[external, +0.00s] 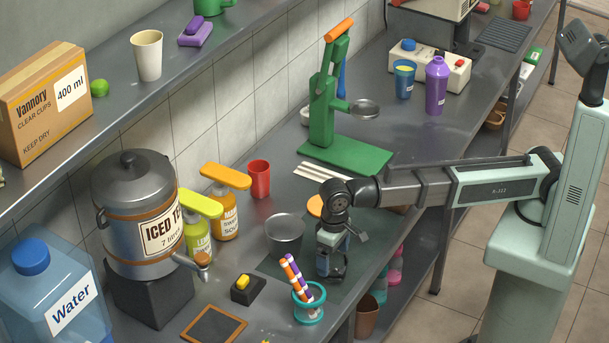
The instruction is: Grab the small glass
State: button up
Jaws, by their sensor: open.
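No clear small glass can be made out. The cups in view are a red cup (259,179) by the wall, a blue cup (404,80) at the far end of the counter, and a pale cup (147,55) on the upper shelf. My gripper (330,275) points down, open, over the dark mat (372,240) near the counter's front edge. It is right of the metal pot (285,235) and behind the teal holder with striped straws (309,302). What lies between or behind its fingers is hidden.
A green press (340,152) stands behind my arm, with a purple bottle (437,84) further back. A small black box with a yellow top (247,289) sits in front of the pot.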

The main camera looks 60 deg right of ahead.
aim_at(335, 265)
jog(key=shift+s+f, duration=0.15)
jog(key=shift+f, duration=0.8)
jog(key=shift+s+f, duration=0.15)
jog(key=shift+f, duration=0.8)
jog(key=c, duration=1)
jog(key=shift+r, duration=0.15)
jog(key=shift+c, duration=0.2)
